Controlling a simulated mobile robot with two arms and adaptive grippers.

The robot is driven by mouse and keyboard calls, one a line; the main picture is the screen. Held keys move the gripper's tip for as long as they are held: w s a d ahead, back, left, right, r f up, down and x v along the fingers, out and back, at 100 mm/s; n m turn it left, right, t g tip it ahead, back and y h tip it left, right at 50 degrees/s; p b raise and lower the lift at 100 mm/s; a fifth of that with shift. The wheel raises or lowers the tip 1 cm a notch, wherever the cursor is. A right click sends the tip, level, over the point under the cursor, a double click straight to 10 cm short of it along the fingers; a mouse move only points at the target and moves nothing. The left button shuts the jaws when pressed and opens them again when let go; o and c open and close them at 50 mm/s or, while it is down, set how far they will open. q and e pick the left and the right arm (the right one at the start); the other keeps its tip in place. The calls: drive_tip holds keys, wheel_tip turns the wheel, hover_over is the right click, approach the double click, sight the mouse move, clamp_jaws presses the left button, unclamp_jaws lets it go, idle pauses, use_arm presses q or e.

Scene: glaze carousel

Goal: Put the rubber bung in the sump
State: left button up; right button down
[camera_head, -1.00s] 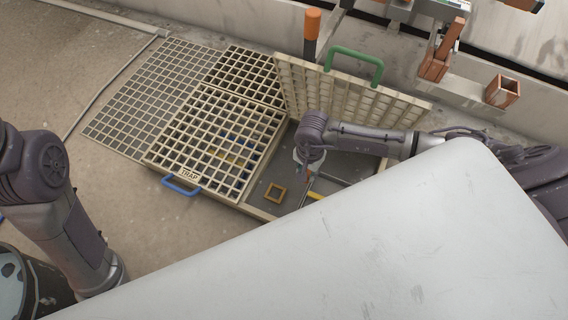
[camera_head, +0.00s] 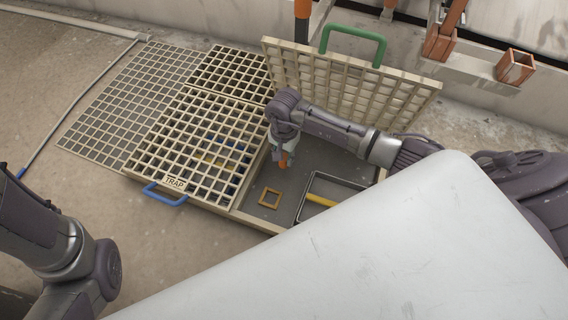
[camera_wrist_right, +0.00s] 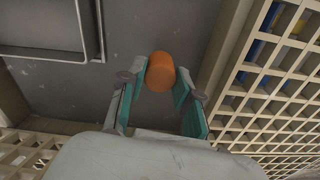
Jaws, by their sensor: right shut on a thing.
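The rubber bung (camera_head: 284,160) is a small orange cylinder held between the fingertips of my right gripper (camera_head: 281,158). The right wrist view shows the bung (camera_wrist_right: 160,72) between the two teal finger pads of the gripper (camera_wrist_right: 160,88). The sump (camera_head: 292,182) is the grey-floored pit under the raised grate. My right gripper hangs over its left part, near the wall beside the closed grate. I cannot tell exactly how high the bung is above the floor. My left arm shows at the lower left, but its gripper is out of view.
The closed TRAP grate (camera_head: 190,140) has a blue handle. The raised grate (camera_head: 345,85) with a green handle stands behind my right arm.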

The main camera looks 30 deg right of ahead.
sight(284, 163)
wheel_tip(284, 163, down, 4)
drive_tip(key=b, duration=0.3)
drive_tip(key=shift+f, duration=0.15)
drive_tip(key=shift+r, duration=0.2)
drive_tip(key=shift+f, duration=0.15)
drive_tip(key=c, duration=0.8)
unclamp_jaws()
wheel_tip(284, 163, up, 10)
drive_tip(key=p, duration=0.6)
drive_tip(key=shift+f, duration=0.25)
wheel_tip(284, 163, up, 2)
drive_tip(key=shift+r+p, duration=0.1)
drive_tip(key=shift+p, duration=0.45)
drive_tip(key=shift+r, duration=0.3)
